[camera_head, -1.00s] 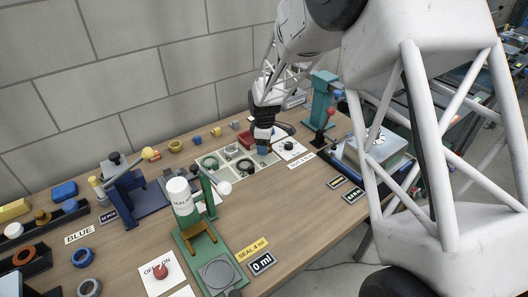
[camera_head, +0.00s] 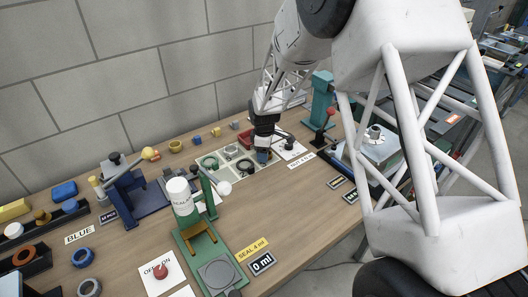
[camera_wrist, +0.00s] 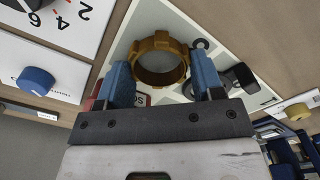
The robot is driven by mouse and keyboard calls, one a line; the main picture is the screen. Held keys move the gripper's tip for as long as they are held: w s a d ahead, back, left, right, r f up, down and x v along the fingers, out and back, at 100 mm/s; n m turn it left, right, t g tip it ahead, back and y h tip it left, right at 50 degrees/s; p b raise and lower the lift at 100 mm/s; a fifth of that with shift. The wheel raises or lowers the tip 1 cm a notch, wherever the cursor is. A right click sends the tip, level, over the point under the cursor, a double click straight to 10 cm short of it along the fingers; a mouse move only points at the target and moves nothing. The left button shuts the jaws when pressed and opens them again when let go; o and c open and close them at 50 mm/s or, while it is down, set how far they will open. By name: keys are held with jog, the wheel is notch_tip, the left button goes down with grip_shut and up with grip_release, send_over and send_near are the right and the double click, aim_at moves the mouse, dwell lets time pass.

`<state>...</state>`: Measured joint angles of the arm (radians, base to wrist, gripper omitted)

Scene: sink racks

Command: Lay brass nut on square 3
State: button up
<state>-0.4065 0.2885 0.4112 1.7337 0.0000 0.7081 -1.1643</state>
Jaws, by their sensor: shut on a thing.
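The brass nut (camera_wrist: 160,62), a wide gold ring with lugs, sits between the blue fingers of my gripper (camera_wrist: 163,82) in the wrist view. The fingers are shut on its sides. The white tray with framed squares (camera_wrist: 145,22) lies behind the nut in that view. In the head view my gripper (camera_head: 263,156) is over the right part of the white tray (camera_head: 203,180), and the nut cannot be made out there. Dark parts lie in other squares of the tray.
A red bin (camera_head: 244,138) stands behind the tray. A green stand with a white bottle (camera_head: 180,192) is at front left, its white-knobbed lever (camera_head: 224,188) near the tray. A teal press (camera_head: 320,100) stands at right. Bare wood lies in front of the tray.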

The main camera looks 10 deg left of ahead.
jog(key=shift+f, duration=0.1)
jog(key=o, duration=1)
notch_tip(320, 180, up, 12)
jog(key=shift+r, duration=0.15)
dwell(1.0)
